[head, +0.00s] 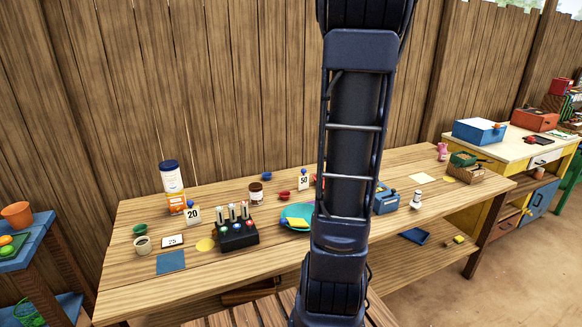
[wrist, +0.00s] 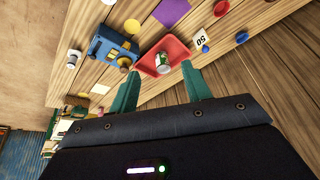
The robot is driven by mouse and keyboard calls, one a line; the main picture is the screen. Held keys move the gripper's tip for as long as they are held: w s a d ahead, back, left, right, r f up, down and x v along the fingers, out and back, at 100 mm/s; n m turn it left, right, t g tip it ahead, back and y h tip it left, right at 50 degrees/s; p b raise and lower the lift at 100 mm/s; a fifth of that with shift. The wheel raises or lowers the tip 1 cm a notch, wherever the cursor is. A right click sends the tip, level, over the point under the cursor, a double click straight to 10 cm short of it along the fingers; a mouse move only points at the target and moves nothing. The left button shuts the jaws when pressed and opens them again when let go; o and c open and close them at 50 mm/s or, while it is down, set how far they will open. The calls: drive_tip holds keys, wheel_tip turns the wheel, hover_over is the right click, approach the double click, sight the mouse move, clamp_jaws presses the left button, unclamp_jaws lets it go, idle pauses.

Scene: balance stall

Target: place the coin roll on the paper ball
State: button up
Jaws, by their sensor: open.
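My gripper (wrist: 160,68) is open in the wrist view, its two teal fingers apart with nothing held between them. A small green-and-white cylinder (wrist: 163,62), possibly the coin roll, lies in a red tray (wrist: 148,64) beyond the fingertips. In the head view my arm covers the middle of the table and hides the red tray and my gripper.
The wooden table (head: 130,285) holds a black rack (head: 238,236) with several upright items, a teal plate (head: 297,210) and a blue box (head: 386,202). A "50" card (wrist: 201,37) stands close to the red tray. A wooden fence is behind.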

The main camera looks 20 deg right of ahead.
drive_tip(key=s+a+r+n+y, duration=0.15)
drive_tip(key=s+a, duration=0.25)
drive_tip(key=a, duration=0.5)
drive_tip(key=s+a+r+n, duration=0.2)
drive_tip(key=s+a+r, duration=0.1)
drive_tip(key=a, duration=0.5)
drive_tip(key=s+a+f+n, duration=0.1)
drive_tip(key=s+a+n, duration=0.2)
drive_tip(key=s+a, duration=0.7)
drive_tip(key=shift+s+a+f+t+y, duration=0.15)
drive_tip(key=shift+s+a+t+y, duration=0.2)
drive_tip(key=shift+s, duration=0.6)
